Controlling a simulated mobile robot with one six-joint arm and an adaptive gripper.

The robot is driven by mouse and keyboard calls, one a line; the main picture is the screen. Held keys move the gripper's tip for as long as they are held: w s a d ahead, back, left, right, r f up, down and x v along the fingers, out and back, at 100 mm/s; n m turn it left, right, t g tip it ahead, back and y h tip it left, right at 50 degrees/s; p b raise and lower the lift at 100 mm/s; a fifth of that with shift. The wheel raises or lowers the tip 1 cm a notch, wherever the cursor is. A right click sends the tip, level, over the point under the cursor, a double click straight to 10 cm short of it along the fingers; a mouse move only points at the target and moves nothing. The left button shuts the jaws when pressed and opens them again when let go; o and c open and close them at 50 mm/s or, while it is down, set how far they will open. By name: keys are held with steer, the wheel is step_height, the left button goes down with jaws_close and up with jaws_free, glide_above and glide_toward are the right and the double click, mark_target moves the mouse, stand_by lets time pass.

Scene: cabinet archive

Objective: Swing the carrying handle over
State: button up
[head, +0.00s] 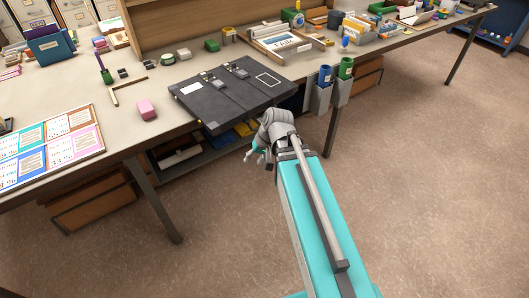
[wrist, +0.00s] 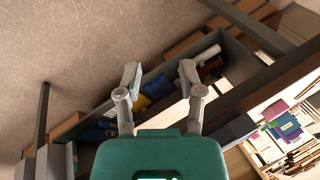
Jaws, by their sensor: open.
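A flat dark grey case (head: 225,98) lies on the worktop at the table's front edge. It has two straps with small metal fittings and a pale label. I cannot make out a carrying handle on it; my arm and the viewing angle may hide the near side. My gripper (head: 254,156) hangs in front of the table, below and just off the case's near edge. In the wrist view my gripper (wrist: 160,76) has its two fingers spread apart with nothing between them. The case is not clearly seen in the wrist view.
A pink block (head: 146,109) lies left of the case, and a paper tray (head: 285,42) stands behind it. Blue and green cylinders sit in holders (head: 325,97) at the table edge to the right. A low shelf (wrist: 150,73) with stored items is under the table.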

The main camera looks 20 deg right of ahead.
steer(key=s+d+r+n+g+h+p, duration=0.1)
steer(key=s+d+r+h+p, duration=0.1)
steer(key=s+r+h+p, duration=0.2)
steer(key=shift+s+r+g+p, duration=0.3)
steer(key=shift+r+g+p, duration=0.1)
steer(key=shift+p, duration=0.4)
stand_by(0.4)
